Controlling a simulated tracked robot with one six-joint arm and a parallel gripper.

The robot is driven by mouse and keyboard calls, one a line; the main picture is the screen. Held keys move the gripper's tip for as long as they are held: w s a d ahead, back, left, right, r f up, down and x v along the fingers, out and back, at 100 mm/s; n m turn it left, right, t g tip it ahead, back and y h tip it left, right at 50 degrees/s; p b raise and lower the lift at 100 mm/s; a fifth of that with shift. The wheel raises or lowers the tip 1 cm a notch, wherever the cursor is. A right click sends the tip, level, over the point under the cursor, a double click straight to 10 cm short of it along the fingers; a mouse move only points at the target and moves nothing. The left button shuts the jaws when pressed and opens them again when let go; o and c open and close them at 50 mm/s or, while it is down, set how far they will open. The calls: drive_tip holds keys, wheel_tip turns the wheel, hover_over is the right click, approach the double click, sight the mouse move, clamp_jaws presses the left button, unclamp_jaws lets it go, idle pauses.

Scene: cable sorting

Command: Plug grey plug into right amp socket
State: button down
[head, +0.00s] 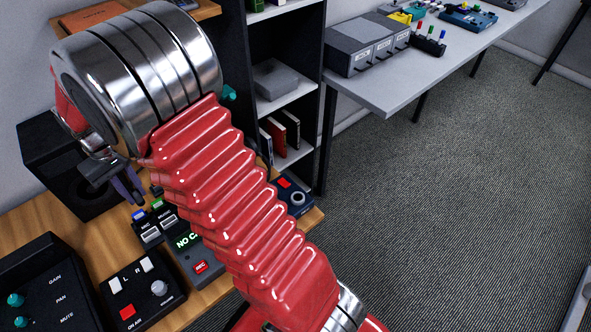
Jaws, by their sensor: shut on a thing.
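My gripper (122,187) hangs from the metal wrist over the left part of the wooden desk. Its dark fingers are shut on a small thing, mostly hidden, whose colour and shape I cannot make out. I cannot pick out the grey plug for certain. A dark box marked L and R (132,308) sits on the desk below the gripper, with two white pieces and a red button. I cannot tell whether it is the amp, and no socket opening is clear. My red ribbed arm hides much of the desk.
A black speaker (62,165) stands behind the gripper. A unit with blue and green parts (150,231), a recorder with a red button (201,267) and a knob panel (42,290) crowd the desk.

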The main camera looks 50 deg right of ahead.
drive_tip(key=shift+d, duration=0.1)
drive_tip(key=s+d+m, duration=0.3)
drive_tip(key=s+d, duration=0.2)
drive_tip(key=d, duration=0.4)
drive_tip(key=s+d+m, duration=0.2)
drive_tip(key=s+d, duration=0.3)
drive_tip(key=d, duration=0.5)
drive_tip(key=s+d+m, duration=0.3)
drive_tip(key=s+d, duration=0.3)
drive_tip(key=s, duration=0.4)
drive_tip(key=s+d+f+m, duration=0.1)
drive_tip(key=s+d+m, duration=0.2)
drive_tip(key=s+d, duration=0.3)
drive_tip(key=s, duration=0.3)
drive_tip(key=shift+s+m, duration=0.3)
drive_tip(key=shift+s, duration=0.1)
drive_tip(key=shift+a+f, duration=0.1)
drive_tip(key=shift+f, duration=0.05)
drive_tip(key=shift+f, duration=2.35)
drive_tip(key=shift+f, duration=1.15)
